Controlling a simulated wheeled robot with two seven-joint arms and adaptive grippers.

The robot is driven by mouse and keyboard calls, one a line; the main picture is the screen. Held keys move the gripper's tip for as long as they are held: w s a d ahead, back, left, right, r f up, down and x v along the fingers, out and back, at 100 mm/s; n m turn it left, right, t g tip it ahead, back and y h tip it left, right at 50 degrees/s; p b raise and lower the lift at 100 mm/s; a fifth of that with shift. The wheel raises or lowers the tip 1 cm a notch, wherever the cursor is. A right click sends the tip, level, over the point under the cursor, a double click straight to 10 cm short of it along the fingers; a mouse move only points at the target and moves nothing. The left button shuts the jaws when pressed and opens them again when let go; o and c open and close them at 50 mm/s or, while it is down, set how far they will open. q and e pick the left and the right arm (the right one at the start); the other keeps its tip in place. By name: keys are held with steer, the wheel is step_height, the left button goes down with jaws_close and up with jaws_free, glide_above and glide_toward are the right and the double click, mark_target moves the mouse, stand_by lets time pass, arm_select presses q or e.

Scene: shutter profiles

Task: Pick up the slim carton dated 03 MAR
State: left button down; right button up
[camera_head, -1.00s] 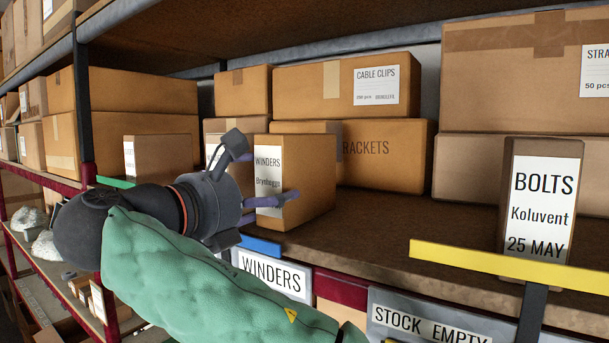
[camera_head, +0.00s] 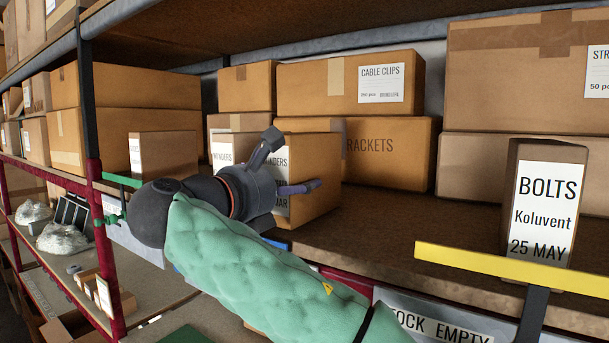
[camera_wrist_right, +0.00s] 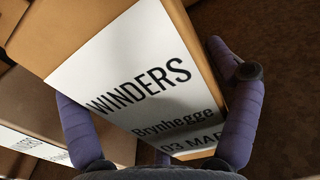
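The slim carton (camera_head: 320,160) is brown with a white WINDERS label and stands on the shelf left of centre in the head view. In the right wrist view its label (camera_wrist_right: 150,75) reads WINDERS, Brynhegge, 03 MAR, with the bottom edge cut off. My right gripper (camera_head: 290,165) is in front of this carton and hides part of its label. In the wrist view the gripper's (camera_wrist_right: 138,75) purple fingers are spread on either side of the carton's label face. I see no clear grip on it. My left gripper is not in view.
Another white-labelled carton (camera_head: 222,150) stands close on the left, and a slim brown carton (camera_head: 165,155) farther left. The BRACKETS box (camera_head: 390,155) is behind. A BOLTS carton (camera_head: 541,205) dated 25 MAY stands right, behind a yellow strip (camera_head: 500,263). Bare shelf (camera_head: 420,220) lies between.

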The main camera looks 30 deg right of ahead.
steer(key=shift+d, duration=0.1)
steer(key=c, duration=0.7)
steer(key=shift+r, duration=0.15)
